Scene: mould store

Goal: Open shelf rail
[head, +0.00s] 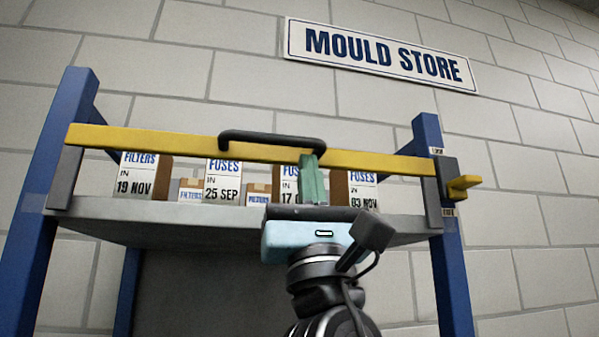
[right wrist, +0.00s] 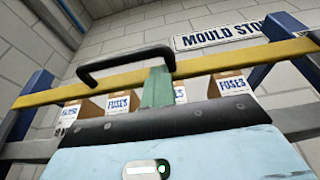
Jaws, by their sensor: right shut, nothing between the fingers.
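The yellow shelf rail (head: 180,146) runs across the front of the shelf between two blue posts. A black bar handle (head: 270,137) is fixed on its middle; it also shows in the right wrist view (right wrist: 120,58). The rail's right end lies at a dark grey catch (head: 447,176) with a yellow tab (head: 463,185). My right gripper (head: 308,160) has green fingers, shut with nothing between them. It overlaps the rail near the handle's right end; in the right wrist view its fingers (right wrist: 157,72) overlap the rail and handle leg. I cannot tell if they touch. My left gripper is not in view.
Several labelled boxes, filters and fuses, stand on the grey shelf (head: 190,214) behind the rail. The blue right post (head: 452,280) and left post (head: 45,215) flank it. A Mould Store sign (head: 380,54) hangs on the block wall. Below the shelf is a dark space.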

